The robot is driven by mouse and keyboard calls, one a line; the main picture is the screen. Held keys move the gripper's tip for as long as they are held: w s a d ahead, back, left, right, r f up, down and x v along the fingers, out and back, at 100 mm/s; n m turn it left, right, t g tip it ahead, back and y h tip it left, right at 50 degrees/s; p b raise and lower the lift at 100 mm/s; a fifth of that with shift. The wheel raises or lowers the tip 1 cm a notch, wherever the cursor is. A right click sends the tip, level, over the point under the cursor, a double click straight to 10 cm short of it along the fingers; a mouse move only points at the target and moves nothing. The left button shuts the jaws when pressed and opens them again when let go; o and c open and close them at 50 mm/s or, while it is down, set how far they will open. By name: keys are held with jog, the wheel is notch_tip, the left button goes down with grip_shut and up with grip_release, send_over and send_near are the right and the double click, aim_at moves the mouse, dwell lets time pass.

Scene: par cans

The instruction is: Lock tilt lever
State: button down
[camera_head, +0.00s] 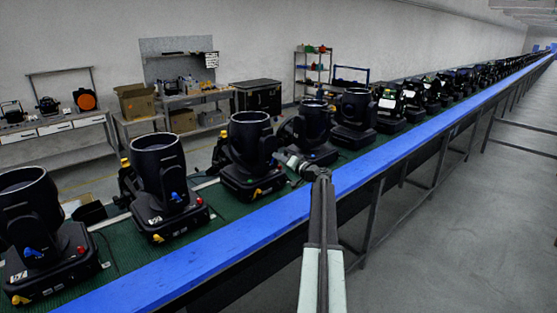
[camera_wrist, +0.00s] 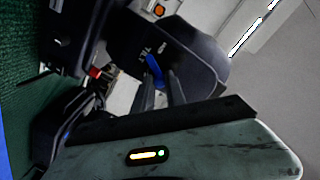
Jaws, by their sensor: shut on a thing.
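The blue tilt lever (camera_wrist: 154,71) shows in the wrist view beside the white word TILT on a black moving-head fixture (camera_wrist: 190,50). My gripper (camera_wrist: 160,84) has its two dark fingers at the lower end of the lever, one on each side, shut on it. In the head view my gripper (camera_head: 284,157) reaches over the conveyor to a black fixture (camera_head: 316,122) in the row. The lever on that fixture cannot be made out there. A small red part (camera_wrist: 95,72) shows left of the fingers in the wrist view.
Several similar fixtures stand along the green conveyor (camera_head: 222,205), with neighbours close on both sides. A blue rail (camera_head: 230,232) runs along its near edge. Workbenches (camera_head: 60,135) and a shelf (camera_head: 312,70) stand behind. The floor (camera_head: 470,220) at the right is clear.

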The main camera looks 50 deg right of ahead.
jog(key=shift+m, duration=0.4)
jog(key=c, duration=1.4)
grip_release()
jog(key=shift+s, duration=0.15)
jog(key=s, duration=0.7)
jog(key=shift+s+a, duration=0.25)
jog(key=shift+s, duration=0.05)
